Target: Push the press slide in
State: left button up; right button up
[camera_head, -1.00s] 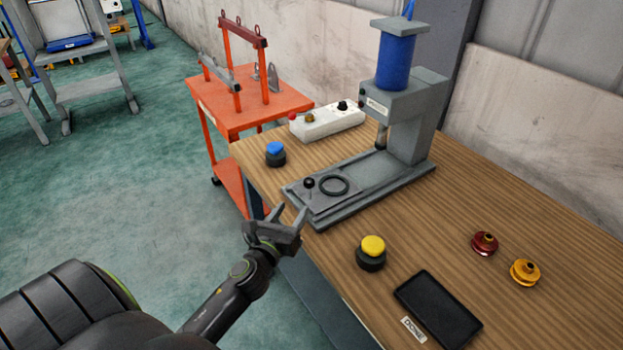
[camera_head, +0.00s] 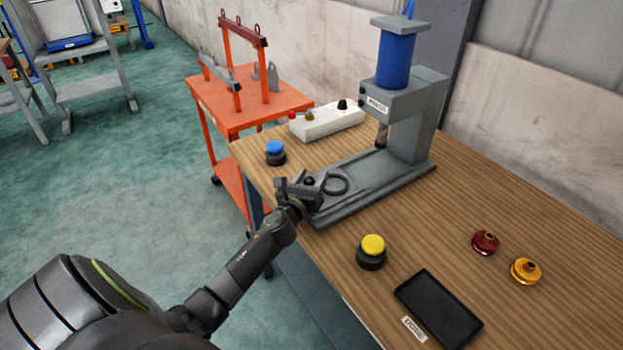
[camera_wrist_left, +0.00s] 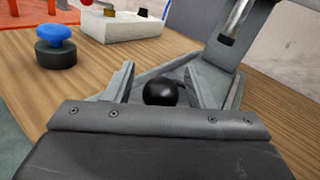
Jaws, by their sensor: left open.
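The press (camera_head: 412,110) stands on the wooden table, with a blue cylinder on top and a long grey base. The press slide (camera_head: 352,174) is a flat grey plate at the near left end of that base, out from under the ram (camera_head: 381,135). It carries a dark ring (camera_head: 336,184) and a black knob. My left gripper (camera_head: 305,183) is open at the slide's outer end. In the left wrist view the black knob (camera_wrist_left: 160,92) sits between its two spread fingers. I cannot tell whether they touch it. My right gripper is not in view.
A blue button (camera_head: 275,152) and a white control box (camera_head: 327,121) stand behind the slide. A yellow button (camera_head: 372,251), a black tray (camera_head: 438,309) and red (camera_head: 485,242) and amber (camera_head: 525,271) parts lie to the right. An orange cart (camera_head: 250,115) stands behind the table.

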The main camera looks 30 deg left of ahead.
pick_arm(q)
grip_shut()
jog(key=shift+w, duration=0.1)
jog(key=w+d+b, duration=0.1)
jog(key=w+d, duration=0.1)
jog(key=w, duration=0.2)
jog(key=w+d+b, duration=0.2)
jog(key=w, duration=0.3)
jog(key=w+d+b, duration=0.2)
jog(key=w, duration=0.3)
jog(key=shift+w+f, duration=0.1)
jog(key=shift+w+d+b, duration=0.25)
jog(key=shift+w+b, duration=0.25)
jog(key=shift+w, duration=0.1)
jog(key=shift+r, duration=0.25)
